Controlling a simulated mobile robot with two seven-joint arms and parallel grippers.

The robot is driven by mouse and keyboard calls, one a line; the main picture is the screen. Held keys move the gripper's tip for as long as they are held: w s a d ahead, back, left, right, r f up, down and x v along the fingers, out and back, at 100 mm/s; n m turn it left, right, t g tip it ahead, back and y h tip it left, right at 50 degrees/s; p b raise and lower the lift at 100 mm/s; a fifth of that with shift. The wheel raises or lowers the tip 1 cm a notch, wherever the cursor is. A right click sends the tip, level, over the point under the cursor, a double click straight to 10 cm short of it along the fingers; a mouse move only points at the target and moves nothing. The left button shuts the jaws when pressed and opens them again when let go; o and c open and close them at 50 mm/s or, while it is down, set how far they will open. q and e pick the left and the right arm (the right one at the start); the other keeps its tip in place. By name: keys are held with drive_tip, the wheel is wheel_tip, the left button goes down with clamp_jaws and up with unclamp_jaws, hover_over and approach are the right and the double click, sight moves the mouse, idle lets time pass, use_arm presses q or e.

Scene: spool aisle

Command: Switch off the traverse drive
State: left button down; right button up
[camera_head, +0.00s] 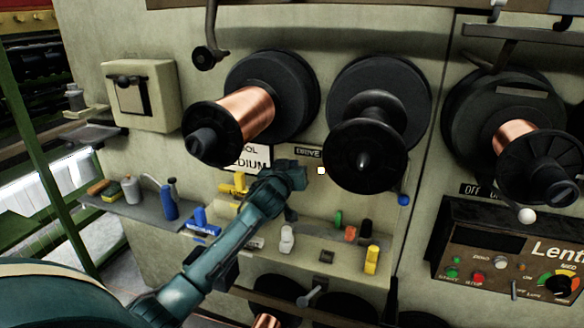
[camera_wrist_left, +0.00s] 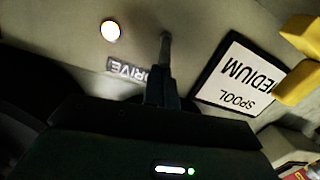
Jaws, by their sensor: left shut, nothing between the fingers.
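The DRIVE label (camera_head: 308,152) is on the beige machine panel, with a small glowing white lamp (camera_head: 321,170) just below and right of it. In the left wrist view the label (camera_wrist_left: 127,70) appears upside down, near the lit lamp (camera_wrist_left: 110,31). A thin grey lever (camera_wrist_left: 165,44), seemingly the drive switch, stands beside them. My left gripper (camera_head: 299,176) is shut and empty, close to the panel left of the lamp. In the wrist view its fingertips (camera_wrist_left: 162,80) overlap the lever's lower end; I cannot tell if they touch. My right gripper is out of view.
A copper-wound spool (camera_head: 246,112) and an empty black spool (camera_head: 364,155) jut out above my gripper. A shelf with several small bottles and yellow pieces lies below. A control box (camera_head: 480,250) with knobs is at right. A SPOOL MEDIUM sign (camera_wrist_left: 237,75) is beside the lever.

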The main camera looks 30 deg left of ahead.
use_arm(q)
drive_tip(key=shift+s+f+t+b, duration=0.15)
drive_tip(key=shift+f+t+b, duration=0.25)
drive_tip(key=shift+b, duration=0.7)
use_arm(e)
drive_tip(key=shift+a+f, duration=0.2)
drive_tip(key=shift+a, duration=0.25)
